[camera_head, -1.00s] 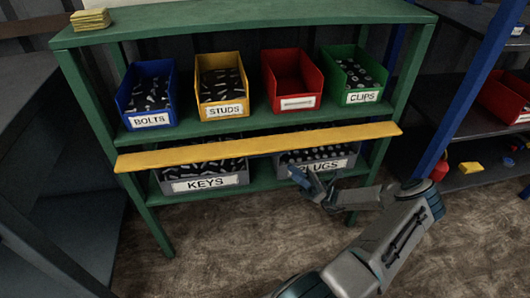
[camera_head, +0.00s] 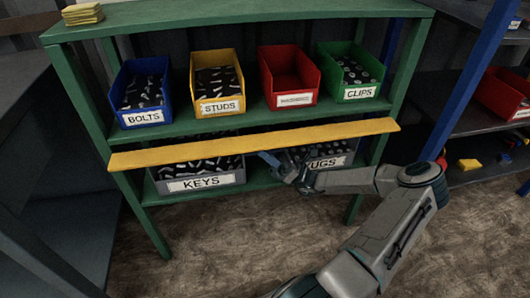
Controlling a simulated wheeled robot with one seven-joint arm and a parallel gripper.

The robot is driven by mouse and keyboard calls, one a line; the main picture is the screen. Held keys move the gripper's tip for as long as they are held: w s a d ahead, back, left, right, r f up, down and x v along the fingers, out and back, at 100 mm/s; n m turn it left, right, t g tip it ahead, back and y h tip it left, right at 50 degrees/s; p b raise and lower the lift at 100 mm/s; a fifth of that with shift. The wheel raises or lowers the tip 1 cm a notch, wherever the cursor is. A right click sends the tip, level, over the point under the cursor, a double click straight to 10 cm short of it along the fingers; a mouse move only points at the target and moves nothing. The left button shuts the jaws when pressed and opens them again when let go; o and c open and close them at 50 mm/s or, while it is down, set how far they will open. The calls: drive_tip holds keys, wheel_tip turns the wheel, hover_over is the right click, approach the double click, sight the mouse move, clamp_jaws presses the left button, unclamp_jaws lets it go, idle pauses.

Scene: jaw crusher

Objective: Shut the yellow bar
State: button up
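The yellow bar (camera_head: 200,150) runs across the front of the green shelf rack (camera_head: 240,24), just below the middle shelf and in front of the upper part of the lower bins. Its right end looks slightly higher than its left end in the picture. My gripper (camera_head: 273,164) is just under the bar's lower edge, right of the middle, in front of the PLUGS bin (camera_head: 335,160). I cannot tell whether it touches the bar. The fingers are small and dark, and their opening is unclear.
The KEYS bin (camera_head: 205,182) stands left of my gripper on the lower shelf. Above are BOLTS (camera_head: 149,117), STUDS (camera_head: 221,106), a red bin (camera_head: 295,100) and CLIPS (camera_head: 360,93). A blue post (camera_head: 470,75) stands at the right.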

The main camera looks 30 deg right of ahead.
clamp_jaws()
